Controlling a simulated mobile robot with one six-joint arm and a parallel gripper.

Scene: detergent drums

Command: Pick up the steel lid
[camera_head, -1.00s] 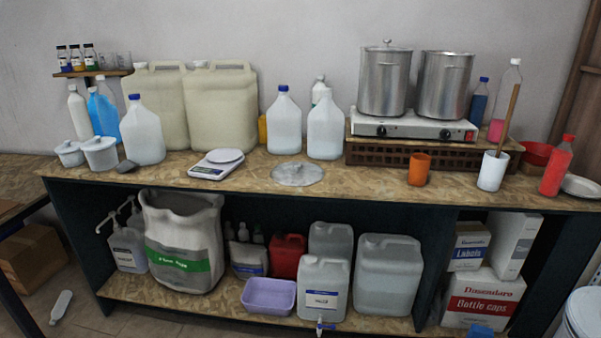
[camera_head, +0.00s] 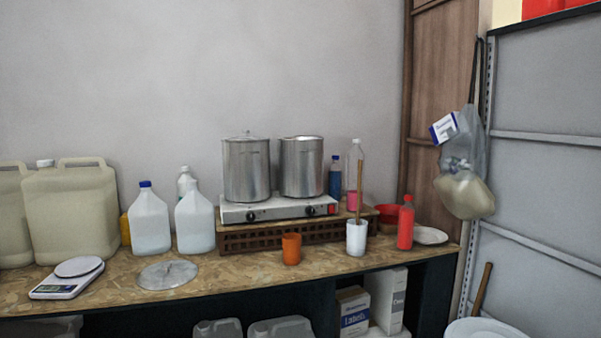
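A round, flat grey lid with a small raised knob (camera_head: 167,275) lies on the wood-chip worktop (camera_head: 225,268), near its front edge, between the kitchen scale and the orange cup. It looks like the steel lid. Two steel pots stand on the hot plate at the back. The left pot (camera_head: 246,172) has a lid with a small knob on top. The right pot (camera_head: 302,168) shows no knob. My gripper is not in view.
A white scale (camera_head: 68,279) stands left of the lid. White jugs (camera_head: 150,222) stand behind it. An orange cup (camera_head: 291,249) and a white cup (camera_head: 356,238) with a wooden stick stand to the right. The worktop between lid and orange cup is clear.

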